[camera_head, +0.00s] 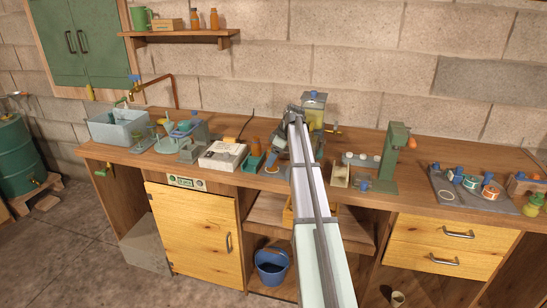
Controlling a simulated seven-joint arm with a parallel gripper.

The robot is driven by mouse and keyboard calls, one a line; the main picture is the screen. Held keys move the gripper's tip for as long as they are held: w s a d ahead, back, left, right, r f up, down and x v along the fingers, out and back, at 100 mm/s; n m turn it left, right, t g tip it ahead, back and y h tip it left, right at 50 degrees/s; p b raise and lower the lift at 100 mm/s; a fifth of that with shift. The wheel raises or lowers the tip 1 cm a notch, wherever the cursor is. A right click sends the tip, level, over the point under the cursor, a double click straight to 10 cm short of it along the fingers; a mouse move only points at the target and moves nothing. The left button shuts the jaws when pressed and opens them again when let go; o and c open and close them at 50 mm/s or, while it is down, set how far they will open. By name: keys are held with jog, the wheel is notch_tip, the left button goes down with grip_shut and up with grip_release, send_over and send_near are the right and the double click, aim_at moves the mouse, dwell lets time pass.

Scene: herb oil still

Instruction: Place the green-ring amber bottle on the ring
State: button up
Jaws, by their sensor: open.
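Several small bottles stand on a grey mat (440,184) at the right of the bench. One (470,183) shows a pale green and white band, and one beside it (490,191) shows orange-red. They are too small for me to tell surely which is the green-ring amber bottle. A faint round mark, possibly the ring (446,195), shows at the mat's front left. My gripper (279,148) is over the middle of the bench, far left of the mat, beside a small green tray (253,161). It is open; its fingertips are partly hidden and I see nothing held.
A green stand (393,160) and a row of white-topped jars (360,159) stand between my arm and the mat. A white box (222,156) and a grey basin (118,127) are at left. A glass vessel (314,110) stands behind my gripper.

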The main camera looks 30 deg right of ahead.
jog(key=v, duration=1.2)
jog(key=shift+o, duration=0.3)
jog(key=shift+o, duration=0.7)
jog(key=shift+a+r, duration=0.1)
jog(key=shift+r, duration=0.1)
jog(key=shift+o, duration=1.3)
notch_tip(320, 180, up, 13)
jog(key=t+h, duration=0.1)
jog(key=shift+d+r+h, duration=0.2)
jog(key=shift+d+h, duration=0.1)
jog(key=shift+d, duration=0.1)
jog(key=d+r+h, duration=0.3)
jog(key=d+r, duration=0.1)
jog(key=x, duration=0.9)
jog(key=shift+f, duration=0.35)
jog(key=shift+s+d, duration=0.1)
jog(key=shift+s, duration=0.05)
jog(key=d+v, duration=0.1)
jog(key=v, duration=0.9)
jog(key=shift+a, duration=0.35)
